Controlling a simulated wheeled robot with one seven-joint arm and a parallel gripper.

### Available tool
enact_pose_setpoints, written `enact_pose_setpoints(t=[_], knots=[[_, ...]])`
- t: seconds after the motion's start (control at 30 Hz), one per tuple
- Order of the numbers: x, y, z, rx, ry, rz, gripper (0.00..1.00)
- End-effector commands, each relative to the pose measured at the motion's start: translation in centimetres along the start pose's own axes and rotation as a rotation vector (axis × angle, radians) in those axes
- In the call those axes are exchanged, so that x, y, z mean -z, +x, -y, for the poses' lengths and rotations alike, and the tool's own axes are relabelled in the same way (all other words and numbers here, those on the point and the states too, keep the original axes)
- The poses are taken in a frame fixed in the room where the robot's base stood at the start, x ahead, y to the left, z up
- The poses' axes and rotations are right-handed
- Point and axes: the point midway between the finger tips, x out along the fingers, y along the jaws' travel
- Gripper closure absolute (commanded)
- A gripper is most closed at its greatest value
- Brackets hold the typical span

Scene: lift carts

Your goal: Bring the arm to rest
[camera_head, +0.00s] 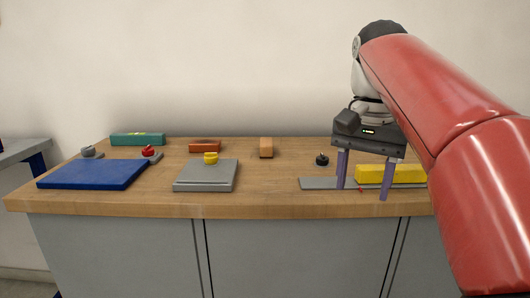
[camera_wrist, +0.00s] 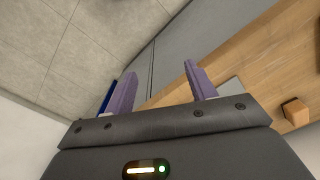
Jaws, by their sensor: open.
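My gripper (camera_head: 363,178) hangs at the right of the head view, at the end of my red arm. Its two purple fingers are wide apart, with nothing held between them. In the head view they show in front of a grey plate (camera_head: 315,184) and a yellow block (camera_head: 390,173); I cannot tell how far above or in front of these they are. In the wrist view the open gripper (camera_wrist: 160,85) shows the bench front and floor beyond its fingers.
A wooden bench (camera_head: 265,202) carries a blue plate (camera_head: 92,174), a grey block (camera_head: 205,178) with a yellow knob (camera_head: 211,158), a teal block (camera_head: 137,139), an orange-red block (camera_head: 204,146), a tan block (camera_head: 266,147) and a black knob (camera_head: 322,159). Mid-bench has clear room.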

Motion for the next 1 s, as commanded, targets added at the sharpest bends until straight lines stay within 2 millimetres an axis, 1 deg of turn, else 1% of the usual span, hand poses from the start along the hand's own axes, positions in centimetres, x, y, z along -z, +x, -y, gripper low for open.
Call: enact_pose_setpoints(t=[0.27,0.47,0.53,0.57,0.67,0.77,0.8,0.9,1.0], knots=[[-1.4,1.6,-0.7,0.027,-0.065,-0.050,0.44],[-3.2,4.1,-1.5,0.054,-0.141,-0.110,0.44],[-4.1,5.3,-2.0,0.066,-0.176,-0.138,0.44],[-4.5,6.0,-2.2,0.071,-0.195,-0.153,0.44],[-6.4,8.9,-3.1,0.090,-0.266,-0.214,0.44],[-8.5,12.5,-4.2,0.108,-0.346,-0.286,0.44],[-9.2,14.0,-4.6,0.113,-0.376,-0.313,0.44],[-11.0,17.4,-5.5,0.122,-0.443,-0.373,0.44],[-12.2,20.1,-6.2,0.126,-0.491,-0.418,0.44]])
